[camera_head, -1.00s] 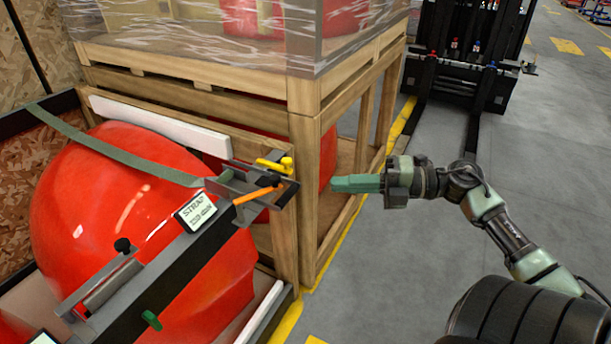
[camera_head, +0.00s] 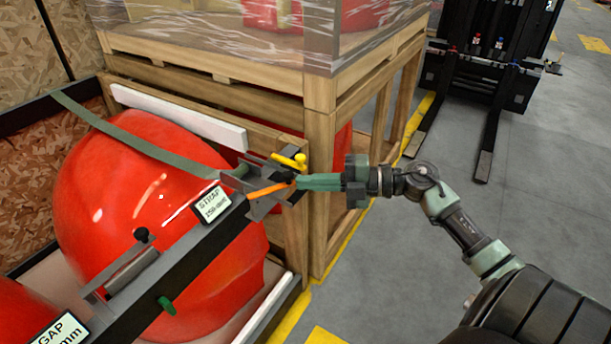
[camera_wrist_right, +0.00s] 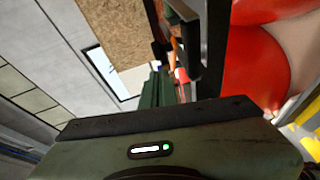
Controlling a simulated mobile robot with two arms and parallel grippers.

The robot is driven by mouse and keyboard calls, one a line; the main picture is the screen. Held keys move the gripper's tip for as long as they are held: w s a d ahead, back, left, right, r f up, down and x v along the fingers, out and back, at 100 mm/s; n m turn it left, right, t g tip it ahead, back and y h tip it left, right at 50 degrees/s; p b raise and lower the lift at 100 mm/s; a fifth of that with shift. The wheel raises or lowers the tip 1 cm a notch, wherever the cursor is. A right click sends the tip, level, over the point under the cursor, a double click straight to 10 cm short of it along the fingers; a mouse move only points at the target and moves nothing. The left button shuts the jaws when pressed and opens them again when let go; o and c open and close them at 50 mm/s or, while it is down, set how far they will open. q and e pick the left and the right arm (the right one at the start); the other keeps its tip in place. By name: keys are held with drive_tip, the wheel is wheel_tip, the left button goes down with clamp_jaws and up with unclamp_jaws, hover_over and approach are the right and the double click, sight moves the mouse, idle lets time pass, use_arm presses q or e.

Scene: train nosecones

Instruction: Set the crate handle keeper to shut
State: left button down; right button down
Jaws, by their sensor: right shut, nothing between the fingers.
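On the crate's dark top rail (camera_head: 190,245) sits a grey metal bracket (camera_head: 262,170) with an orange lever (camera_head: 266,191), a yellow handle (camera_head: 289,160) and a black knob. I cannot tell which of these is the handle keeper. My right gripper (camera_head: 301,183) comes in from the right, shut and empty, its green fingertips at the bracket's right end beside the orange lever's tip. I cannot tell whether they touch. In the right wrist view the green fingers (camera_wrist_right: 157,92) point toward the bracket, with an orange part just beyond. My left gripper is out of view.
A green strap (camera_head: 130,140) runs over the red nosecone (camera_head: 130,190) to the bracket. A second black-knobbed latch (camera_head: 125,265) and a green tab (camera_head: 166,305) are on the rail. A wooden stand (camera_head: 320,150) is behind; a forklift (camera_head: 495,60) stands beyond clear floor.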

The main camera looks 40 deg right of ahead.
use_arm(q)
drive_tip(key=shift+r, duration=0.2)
use_arm(e)
drive_tip(key=shift+w+f, duration=0.2)
drive_tip(key=shift+w, duration=0.6)
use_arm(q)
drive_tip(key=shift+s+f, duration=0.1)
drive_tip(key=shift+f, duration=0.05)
use_arm(e)
drive_tip(key=shift+d, duration=0.1)
